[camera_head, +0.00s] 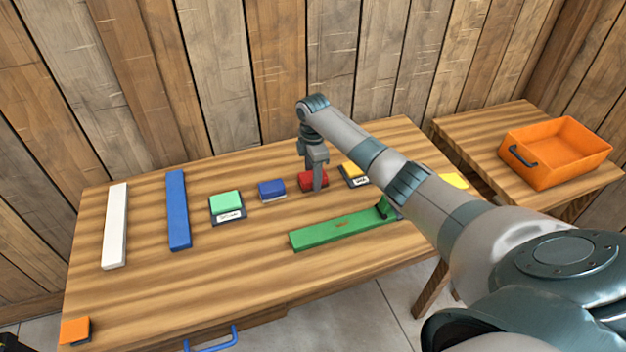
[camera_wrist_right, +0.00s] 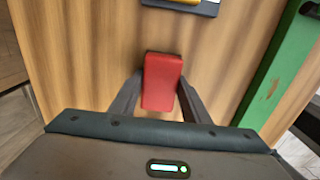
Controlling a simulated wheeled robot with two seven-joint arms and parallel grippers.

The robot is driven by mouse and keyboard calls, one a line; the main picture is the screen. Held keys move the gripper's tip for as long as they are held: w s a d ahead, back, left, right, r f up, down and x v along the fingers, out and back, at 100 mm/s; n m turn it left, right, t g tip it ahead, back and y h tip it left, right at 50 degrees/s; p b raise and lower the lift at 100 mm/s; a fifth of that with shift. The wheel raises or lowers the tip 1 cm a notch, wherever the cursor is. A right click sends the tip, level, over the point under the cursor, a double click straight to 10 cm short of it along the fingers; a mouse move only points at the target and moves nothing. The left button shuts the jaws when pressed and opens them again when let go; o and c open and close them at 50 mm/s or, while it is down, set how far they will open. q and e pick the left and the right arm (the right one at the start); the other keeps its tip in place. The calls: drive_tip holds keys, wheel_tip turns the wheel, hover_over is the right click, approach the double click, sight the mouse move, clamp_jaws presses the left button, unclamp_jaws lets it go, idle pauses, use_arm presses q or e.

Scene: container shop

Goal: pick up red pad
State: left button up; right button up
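The red pad (camera_head: 309,181) lies on the wooden table, in the row of small pads. It also shows in the middle of the right wrist view (camera_wrist_right: 162,82). My right gripper (camera_head: 316,186) points down at the red pad. In the right wrist view its two fingers (camera_wrist_right: 160,95) stand on either side of the pad, very close to its long edges. I cannot tell whether they press on it. The gripper hides part of the pad in the head view. My left gripper is not in view.
A blue pad (camera_head: 272,190) lies just left of the red one, a yellow pad on a dark base (camera_head: 353,170) just right. A green bar (camera_head: 335,231) lies in front. Further left are a green pad (camera_head: 225,201), blue bar (camera_head: 178,210) and white bar (camera_head: 115,226). An orange bin (camera_head: 545,178) stands right.

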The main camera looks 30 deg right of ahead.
drive_tip(key=shift+c, duration=1.2)
drive_tip(key=shift+r, duration=0.15)
